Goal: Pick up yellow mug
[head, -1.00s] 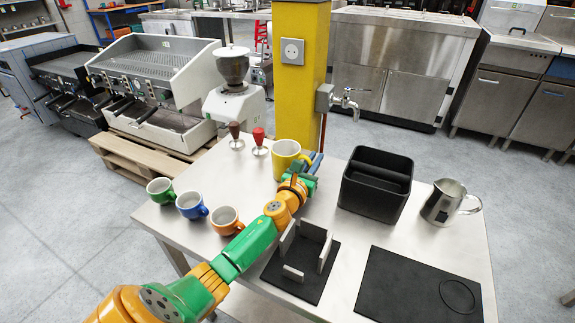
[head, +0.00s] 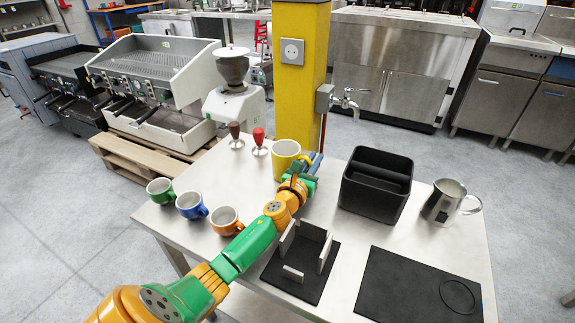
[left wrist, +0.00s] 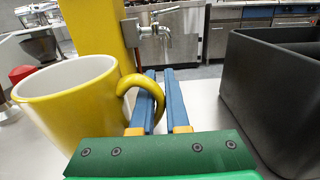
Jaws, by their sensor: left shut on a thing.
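The yellow mug (head: 285,158) stands upright at the back of the steel table, in front of the yellow pillar. In the left wrist view the mug (left wrist: 72,105) fills the left side, with its handle to the right. My left gripper (head: 314,165) is at the mug's right side. In the left wrist view its blue fingers (left wrist: 158,103) are shut on the mug's handle. I cannot tell whether the mug's base touches the table, as my arm hides part of it. My right gripper is not in view.
Green (head: 161,190), blue (head: 191,205) and orange (head: 226,220) mugs stand along the left edge. A black box (head: 376,184) is right of the gripper, with a steel pitcher (head: 449,203) beyond. Two tampers (head: 259,142) stand behind. A black mat (head: 415,288) lies at front right.

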